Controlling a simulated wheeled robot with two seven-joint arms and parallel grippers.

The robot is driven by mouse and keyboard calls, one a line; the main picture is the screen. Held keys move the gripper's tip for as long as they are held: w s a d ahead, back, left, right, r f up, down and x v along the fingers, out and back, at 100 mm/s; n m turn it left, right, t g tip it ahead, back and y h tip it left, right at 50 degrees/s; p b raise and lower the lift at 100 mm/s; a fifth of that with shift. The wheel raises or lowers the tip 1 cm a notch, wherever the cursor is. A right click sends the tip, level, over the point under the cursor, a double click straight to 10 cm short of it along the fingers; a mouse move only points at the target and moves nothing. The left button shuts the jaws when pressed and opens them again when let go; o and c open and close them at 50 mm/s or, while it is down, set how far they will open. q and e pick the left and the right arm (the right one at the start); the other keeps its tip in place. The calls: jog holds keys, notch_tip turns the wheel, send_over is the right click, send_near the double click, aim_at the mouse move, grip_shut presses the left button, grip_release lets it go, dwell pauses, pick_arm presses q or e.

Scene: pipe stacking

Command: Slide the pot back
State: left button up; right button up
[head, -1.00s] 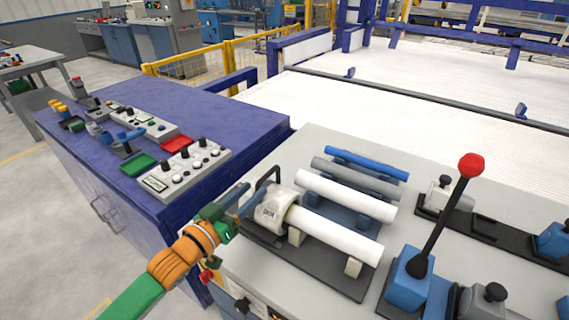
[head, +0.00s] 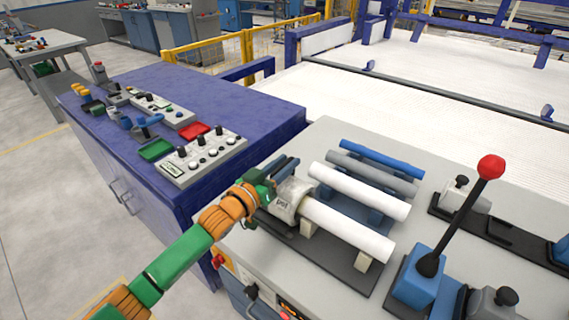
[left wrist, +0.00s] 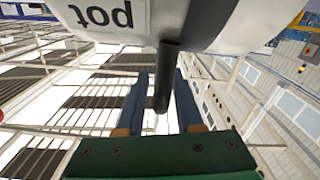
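The pot (head: 290,203) is a short white cylinder labelled "pot", at the left end of the nearest white pipe (head: 347,230) on the grey bench. In the left wrist view the pot (left wrist: 125,18) fills the top, and its dark handle (left wrist: 162,95) points toward my palm. My left gripper (head: 284,168) is at the pot's handle side. The left wrist view shows its two blue fingers (left wrist: 160,72) on either side of the handle, apart, with narrow gaps visible. In the head view the gripper hides the handle. My right gripper is out of view.
Another white pipe (head: 360,191), a grey pipe (head: 372,172) and a blue pipe (head: 382,158) lie behind. A red-knobbed lever (head: 461,212) stands at right. The blue cabinet (head: 240,107) with control boxes is at left.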

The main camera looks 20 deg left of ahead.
pick_arm(q)
grip_shut()
dwell(1.2)
